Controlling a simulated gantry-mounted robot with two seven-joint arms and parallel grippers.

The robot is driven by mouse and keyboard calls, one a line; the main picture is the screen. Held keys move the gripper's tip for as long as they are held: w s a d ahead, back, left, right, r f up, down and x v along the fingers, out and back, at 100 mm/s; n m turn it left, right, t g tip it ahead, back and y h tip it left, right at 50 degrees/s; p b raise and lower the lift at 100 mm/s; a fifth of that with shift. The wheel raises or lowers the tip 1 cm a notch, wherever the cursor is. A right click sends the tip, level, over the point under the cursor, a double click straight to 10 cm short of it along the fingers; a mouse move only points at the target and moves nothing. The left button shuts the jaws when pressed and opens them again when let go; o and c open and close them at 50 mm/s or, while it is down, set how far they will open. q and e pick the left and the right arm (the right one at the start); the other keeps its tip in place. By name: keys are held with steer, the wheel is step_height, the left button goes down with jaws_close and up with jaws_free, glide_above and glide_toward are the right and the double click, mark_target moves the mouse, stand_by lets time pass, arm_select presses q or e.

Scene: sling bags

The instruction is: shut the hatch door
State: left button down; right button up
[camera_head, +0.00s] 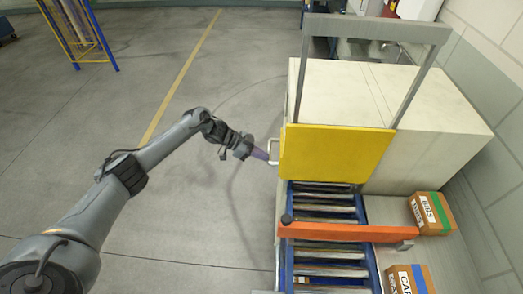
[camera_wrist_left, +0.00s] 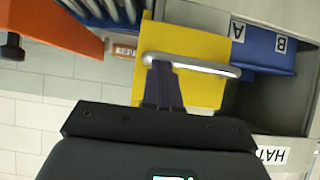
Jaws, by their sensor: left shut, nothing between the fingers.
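The hatch door is a flat yellow panel (camera_head: 335,153) between two grey posts, at the front of a large pale box. Its metal handle (camera_head: 273,151) sticks out at the panel's left edge in the head view. In the left wrist view, the yellow panel (camera_wrist_left: 207,88) fills the middle and the handle (camera_wrist_left: 205,66) crosses it. My left gripper (camera_head: 264,155) is shut and empty at the handle. Its fingertips (camera_wrist_left: 162,68) overlap the bar in the wrist view; I cannot tell whether they touch it. My right gripper is not in view.
A roller conveyor (camera_head: 322,211) runs below the panel, crossed by an orange bar (camera_head: 340,232). Labelled cartons (camera_head: 431,213) stand to the right. Blue bins (camera_wrist_left: 268,52) marked A and B show beside the panel in the wrist view. The floor (camera_head: 190,200) left of the conveyor is clear.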

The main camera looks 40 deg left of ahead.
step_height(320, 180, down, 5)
steer(key=b, duration=0.3)
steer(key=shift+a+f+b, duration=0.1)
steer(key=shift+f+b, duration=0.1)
steer(key=shift+b, duration=0.2)
arm_select(q)
step_height(320, 180, down, 7)
